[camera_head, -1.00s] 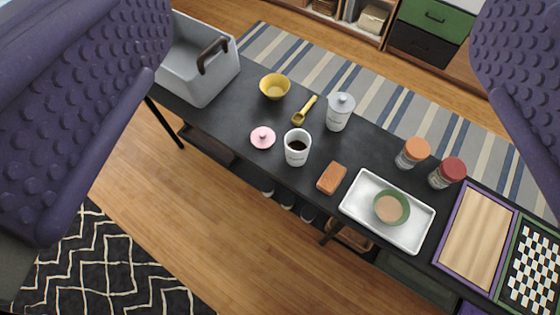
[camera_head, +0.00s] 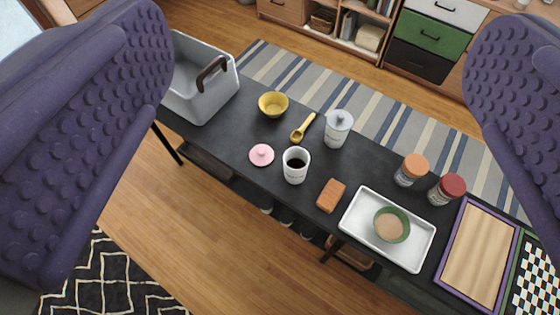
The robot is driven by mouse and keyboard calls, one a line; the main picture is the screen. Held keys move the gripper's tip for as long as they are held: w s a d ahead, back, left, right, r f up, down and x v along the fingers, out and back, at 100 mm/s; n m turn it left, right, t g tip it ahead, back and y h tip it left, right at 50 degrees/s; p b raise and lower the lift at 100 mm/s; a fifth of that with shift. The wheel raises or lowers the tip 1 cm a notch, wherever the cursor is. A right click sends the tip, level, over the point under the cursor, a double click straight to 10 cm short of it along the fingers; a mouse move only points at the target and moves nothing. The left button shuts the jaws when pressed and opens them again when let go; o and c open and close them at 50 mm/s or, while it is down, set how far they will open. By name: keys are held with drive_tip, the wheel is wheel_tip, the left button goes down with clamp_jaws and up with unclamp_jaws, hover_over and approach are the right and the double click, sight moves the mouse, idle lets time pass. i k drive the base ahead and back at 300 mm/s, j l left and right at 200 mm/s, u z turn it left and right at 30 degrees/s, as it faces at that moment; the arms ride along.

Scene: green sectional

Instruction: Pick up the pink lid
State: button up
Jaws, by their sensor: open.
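The pink lid (camera_head: 261,155) is a small round disc with a knob on top. It lies flat on the dark table (camera_head: 245,178) near its front edge, left of a white mug with dark contents (camera_head: 296,166). My gripper (camera_head: 318,140) is open, with one purple, bumpy finger at each side of the picture. Nothing is between the fingers. The fingers are high above the table and apart from the lid. The lid is fully visible.
Near the lid are a yellow bowl (camera_head: 273,104), a yellow scoop (camera_head: 303,128), a lidded canister (camera_head: 338,128) and an orange-brown block (camera_head: 331,195). A grey bin (camera_head: 205,92) stands left. A white tray (camera_head: 360,232) holding a green bowl (camera_head: 391,225) and two jars (camera_head: 411,170) are right.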

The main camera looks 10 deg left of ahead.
sight(261, 155)
drive_tip(key=i+j, duration=0.55)
drive_tip(key=i+j+u, duration=0.15)
drive_tip(key=i+j, duration=0.4)
drive_tip(key=i, duration=0.1)
